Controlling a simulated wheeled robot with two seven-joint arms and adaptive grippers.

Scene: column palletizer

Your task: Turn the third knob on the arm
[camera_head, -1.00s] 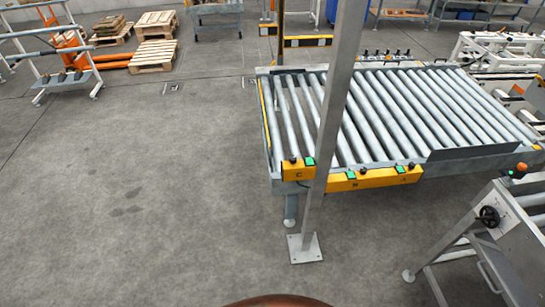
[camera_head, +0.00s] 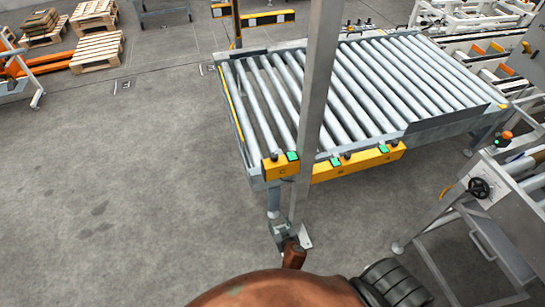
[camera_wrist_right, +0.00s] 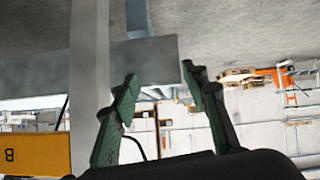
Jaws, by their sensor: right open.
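Small black knobs stand on yellow boxes along the roller conveyor's near edge: a left knob (camera_head: 275,157) on the box marked C, a middle knob (camera_head: 347,156) and a right knob (camera_head: 388,142). Each has a green button beside it. My right gripper (camera_head: 281,230) is low by the foot of the grey post, below the conveyor's front-left corner. In the right wrist view its two dark green fingers (camera_wrist_right: 159,74) are apart with nothing between them. A yellow box marked B (camera_wrist_right: 36,153) shows at the left there. Which arm the task means is unclear. My left gripper is not seen.
The grey post (camera_head: 318,80) stands upright in front of the conveyor (camera_head: 440,126). A metal frame with a black handwheel (camera_head: 479,188) stands at the right. Wooden pallets (camera_head: 97,50) lie at the back left. The floor at left is clear.

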